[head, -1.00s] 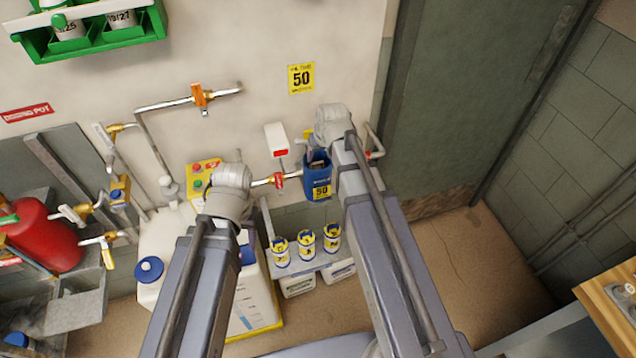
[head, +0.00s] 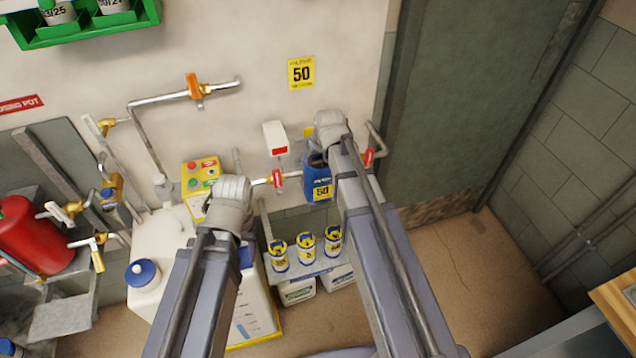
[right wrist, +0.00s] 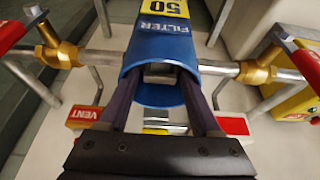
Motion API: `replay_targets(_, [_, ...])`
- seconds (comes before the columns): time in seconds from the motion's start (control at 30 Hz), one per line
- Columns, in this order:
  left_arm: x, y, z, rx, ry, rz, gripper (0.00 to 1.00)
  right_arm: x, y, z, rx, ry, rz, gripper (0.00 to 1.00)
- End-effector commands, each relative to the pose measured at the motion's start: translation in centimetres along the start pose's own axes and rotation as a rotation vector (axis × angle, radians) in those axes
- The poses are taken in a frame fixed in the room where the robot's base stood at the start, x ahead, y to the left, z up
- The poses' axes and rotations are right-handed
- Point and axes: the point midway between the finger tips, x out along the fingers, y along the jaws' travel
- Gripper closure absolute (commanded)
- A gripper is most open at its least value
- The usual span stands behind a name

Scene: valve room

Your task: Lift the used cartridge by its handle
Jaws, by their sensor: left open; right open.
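The blue filter housing (head: 319,184), with a yellow 50 label, hangs on the wall pipe, partly hidden by my right arm. In the right wrist view the housing (right wrist: 160,50) is open toward the camera. A small grey piece (right wrist: 160,73), seemingly the used cartridge's handle, shows inside its mouth; the rest of the cartridge is hidden. My right gripper (right wrist: 160,88) is open, its dark fingers reaching into the mouth on either side of the grey piece. I cannot tell whether they touch it. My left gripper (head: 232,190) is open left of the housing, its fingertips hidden.
Red-handled valves (head: 278,179) flank the housing on the pipe. A white box with a red stripe (head: 276,138) sits above. Several yellow-labelled cartridges (head: 305,246) stand on a low shelf below. A white tank (head: 160,260) stands left, under a yellow button box (head: 201,175).

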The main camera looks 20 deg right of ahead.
Motion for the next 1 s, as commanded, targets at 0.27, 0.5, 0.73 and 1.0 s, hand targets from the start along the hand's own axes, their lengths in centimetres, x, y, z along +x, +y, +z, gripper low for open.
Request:
replay_targets(0.27, [-0.05,-0.01,0.0,0.0,0.0,0.0,0.55,-0.06,-0.01,-0.01,0.0,0.0,0.0,0.6])
replay_targets(0.5, [-0.05,-0.01,0.0,0.0,0.0,0.0,0.55,-0.06,0.0,-0.01,0.0,0.0,0.0,0.87])
replay_targets(0.73, [-0.05,-0.01,0.0,0.0,0.0,0.0,0.55,-0.06,0.0,-0.01,0.0,0.0,0.0,1.0])
replay_targets(1.0, [-0.05,-0.01,0.0,0.0,0.0,0.0,0.55,-0.06,0.01,-0.01,0.0,0.0,0.0,1.0])
